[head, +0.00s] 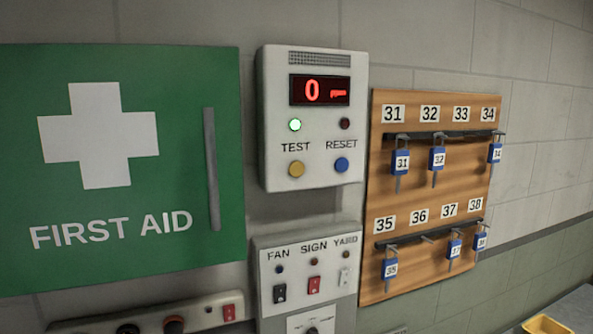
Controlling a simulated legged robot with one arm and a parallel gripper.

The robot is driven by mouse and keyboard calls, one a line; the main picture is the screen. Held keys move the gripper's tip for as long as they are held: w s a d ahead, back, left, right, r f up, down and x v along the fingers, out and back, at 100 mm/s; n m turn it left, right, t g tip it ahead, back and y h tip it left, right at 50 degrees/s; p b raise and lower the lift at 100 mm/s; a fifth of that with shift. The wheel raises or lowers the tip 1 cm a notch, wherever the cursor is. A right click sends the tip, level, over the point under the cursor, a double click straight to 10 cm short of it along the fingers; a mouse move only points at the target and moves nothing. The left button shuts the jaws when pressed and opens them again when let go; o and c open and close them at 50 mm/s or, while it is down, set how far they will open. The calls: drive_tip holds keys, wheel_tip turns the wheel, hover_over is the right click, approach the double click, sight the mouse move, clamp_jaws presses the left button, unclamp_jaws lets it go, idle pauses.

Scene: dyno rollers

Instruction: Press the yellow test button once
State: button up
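The yellow test button (296,169) is a round button on the lower left of a white wall panel (313,200). It sits under the label TEST, and a green light (295,125) glows above that label. A blue button (342,164) under RESET is to its right, with an unlit dark red lamp (345,124) above. The panel's red display (319,90) reads 0 with a small mark beside it. My gripper is not in the head view.
A green first aid cabinet (200,130) with a grey handle is on the left. A wooden key board (440,180) with several numbered keys is on the right. A switch box (300,250) is below the panel. A yellow item (545,325) is at bottom right.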

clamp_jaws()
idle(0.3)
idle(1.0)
